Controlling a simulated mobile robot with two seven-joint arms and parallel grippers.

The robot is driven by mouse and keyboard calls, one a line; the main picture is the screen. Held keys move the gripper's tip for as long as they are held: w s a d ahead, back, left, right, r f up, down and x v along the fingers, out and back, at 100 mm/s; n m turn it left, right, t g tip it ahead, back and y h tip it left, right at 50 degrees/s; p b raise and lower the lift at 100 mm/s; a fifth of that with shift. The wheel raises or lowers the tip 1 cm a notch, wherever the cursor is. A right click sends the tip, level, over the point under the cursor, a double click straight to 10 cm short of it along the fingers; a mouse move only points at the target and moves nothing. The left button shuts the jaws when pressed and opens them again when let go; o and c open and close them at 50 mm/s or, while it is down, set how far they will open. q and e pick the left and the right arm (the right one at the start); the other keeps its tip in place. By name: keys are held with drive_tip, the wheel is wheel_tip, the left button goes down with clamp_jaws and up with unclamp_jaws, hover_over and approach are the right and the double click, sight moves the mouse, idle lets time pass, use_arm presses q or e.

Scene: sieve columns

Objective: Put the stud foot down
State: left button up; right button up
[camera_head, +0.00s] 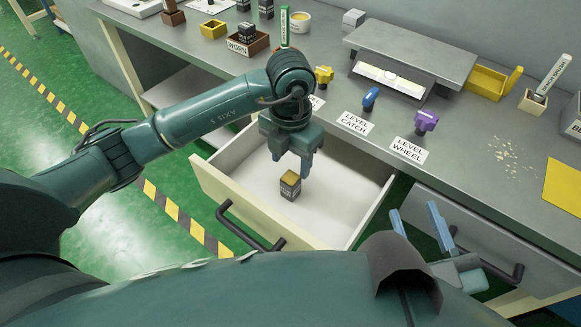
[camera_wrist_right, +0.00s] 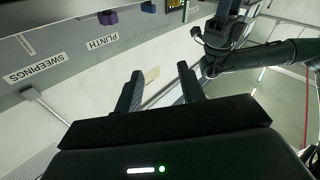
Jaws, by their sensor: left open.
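A small dark block with a yellow top (camera_head: 290,188) stands upright on the white floor of the open drawer (camera_head: 335,205). No readable label tells whether it is the stud foot. My left gripper (camera_head: 291,165) points down just above this block, its fingers apart; it is open, and the block appears to rest on the drawer floor. My right gripper (camera_head: 424,220) is at the lower right in the head view, in front of the drawers. Its two fingers also show in the right wrist view (camera_wrist_right: 158,90), apart with nothing between them.
On the bench are a yellow knob (camera_head: 324,75), a blue knob (camera_head: 370,98), a purple knob (camera_head: 426,121) and label cards. A brown tray (camera_head: 262,44) marked WORN holds a dark block. A grey stand (camera_head: 410,55) is behind. Most of the drawer floor is bare.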

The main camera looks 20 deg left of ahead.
sight(290, 178)
use_arm(q)
wheel_tip(290, 178, up, 4)
drive_tip(key=shift+r+p, duration=0.1)
drive_tip(key=shift+p, duration=0.3)
idle(0.3)
